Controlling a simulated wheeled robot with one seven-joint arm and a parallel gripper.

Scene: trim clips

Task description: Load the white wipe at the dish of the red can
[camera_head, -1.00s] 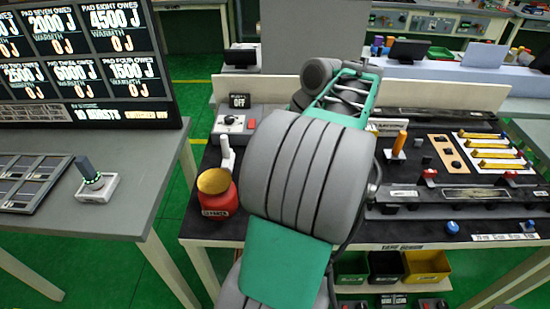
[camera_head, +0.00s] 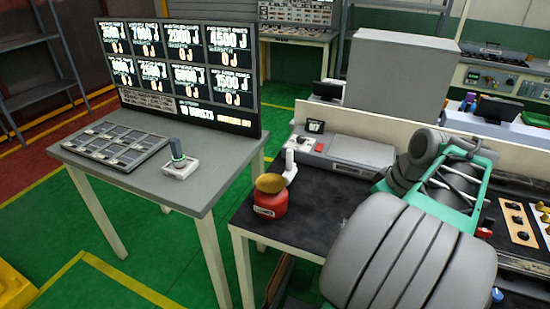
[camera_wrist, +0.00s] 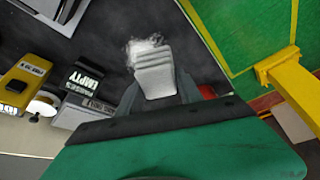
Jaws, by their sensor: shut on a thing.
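The red can (camera_head: 270,204) stands upright near the left end of the dark bench in the head view. A brownish-gold dish (camera_head: 270,183) sits on its top. In the wrist view a small patch of red (camera_wrist: 207,91) shows beside the gripper, perhaps the can. My gripper (camera_wrist: 155,92) is shut on the white wipe (camera_wrist: 153,72), a pale folded piece with a frayed far end. My own arm hides the gripper and wipe in the head view, so their exact distance from the can is unclear.
A white upright handle (camera_head: 290,166) stands just behind the can. A grey table (camera_head: 200,205) with a display board (camera_head: 185,75) and a panel stands left, across a green floor gap.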

